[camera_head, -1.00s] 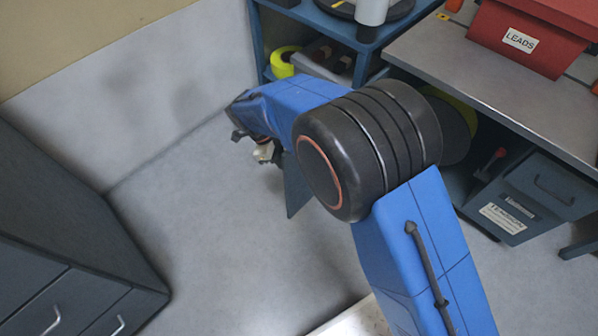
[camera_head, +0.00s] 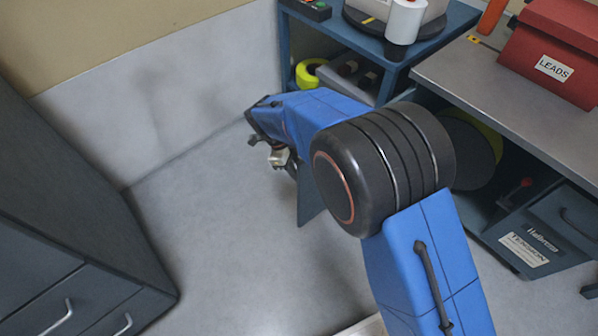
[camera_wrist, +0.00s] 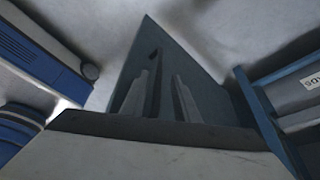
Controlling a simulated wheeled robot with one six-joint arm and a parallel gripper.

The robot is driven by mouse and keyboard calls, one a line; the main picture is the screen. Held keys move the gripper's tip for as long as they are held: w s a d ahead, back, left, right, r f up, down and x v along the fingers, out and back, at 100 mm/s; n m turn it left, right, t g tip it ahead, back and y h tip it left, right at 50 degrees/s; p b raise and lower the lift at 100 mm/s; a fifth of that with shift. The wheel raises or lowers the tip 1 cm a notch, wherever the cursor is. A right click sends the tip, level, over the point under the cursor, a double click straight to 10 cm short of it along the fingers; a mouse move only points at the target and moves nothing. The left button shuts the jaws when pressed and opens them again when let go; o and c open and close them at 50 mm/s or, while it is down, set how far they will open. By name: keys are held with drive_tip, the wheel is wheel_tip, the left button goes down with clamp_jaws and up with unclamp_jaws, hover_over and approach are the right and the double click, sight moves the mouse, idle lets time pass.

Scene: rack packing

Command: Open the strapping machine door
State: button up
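A dark blue-grey flat panel (camera_head: 310,198) shows below my arm in the head view, partly hidden by it. In the wrist view the panel (camera_wrist: 185,65) stands upright, angled, right behind my fingers. I cannot tell for certain that it is the machine's door, or where it is hinged. My gripper (camera_head: 277,158) is beside the panel, small and partly hidden. In the wrist view its two pale fingers (camera_wrist: 160,98) stand apart with a dark strip between them. I cannot tell whether they hold a handle. A unit with a TENSION label (camera_head: 525,250) is under the bench.
A grey bench (camera_head: 480,85) bears a red LEADS box (camera_head: 552,50). A blue shelf unit (camera_head: 286,50) holds yellow tape (camera_head: 308,73). A round reel (camera_head: 468,150) is under the bench. Dark drawers (camera_head: 60,240) stand left. The floor (camera_head: 215,240) between is clear.

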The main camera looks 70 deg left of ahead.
drive_tip(key=shift+r, duration=0.1)
drive_tip(key=v, duration=1.7)
drive_tip(key=shift+a, duration=0.15)
drive_tip(key=shift+s, duration=0.1)
